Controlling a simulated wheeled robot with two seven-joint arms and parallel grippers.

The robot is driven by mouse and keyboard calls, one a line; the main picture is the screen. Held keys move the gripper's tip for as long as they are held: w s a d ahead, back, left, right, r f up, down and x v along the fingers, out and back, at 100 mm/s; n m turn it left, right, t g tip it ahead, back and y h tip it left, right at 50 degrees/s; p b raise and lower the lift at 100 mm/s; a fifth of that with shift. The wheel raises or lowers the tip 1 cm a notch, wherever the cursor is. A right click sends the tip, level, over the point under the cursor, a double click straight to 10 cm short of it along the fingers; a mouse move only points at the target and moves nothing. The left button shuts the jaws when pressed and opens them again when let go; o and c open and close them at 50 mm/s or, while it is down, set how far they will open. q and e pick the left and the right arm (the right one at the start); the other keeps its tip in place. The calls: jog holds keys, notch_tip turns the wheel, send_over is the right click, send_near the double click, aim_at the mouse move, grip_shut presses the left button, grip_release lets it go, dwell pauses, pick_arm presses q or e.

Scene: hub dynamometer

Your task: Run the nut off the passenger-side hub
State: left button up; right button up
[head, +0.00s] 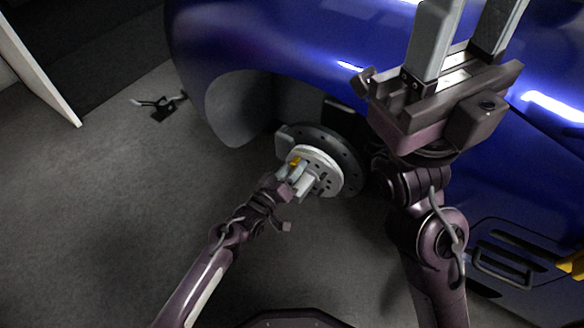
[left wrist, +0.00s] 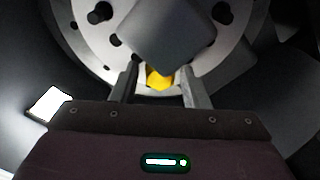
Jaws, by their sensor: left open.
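The hub (head: 324,171) is a pale round flange with dark holes, in front of a dark brake disc (head: 350,150) in the blue car's wheel arch. A small yellow piece, seemingly the nut (head: 295,161), shows at the hub face. In the left wrist view the yellow piece (left wrist: 160,79) lies between my two fingers, partly hidden by a grey square block (left wrist: 152,30). My left gripper (head: 300,181) is open at the hub, its fingers either side of the yellow piece; contact cannot be told. My right gripper (head: 468,28) is raised, fingers apart and empty.
The blue car body (head: 270,30) fills the upper right, close behind my right arm. A small dark item with a pale handle (head: 160,105) lies on the floor at the left.

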pick_arm(q)
jog(key=m, duration=1.1)
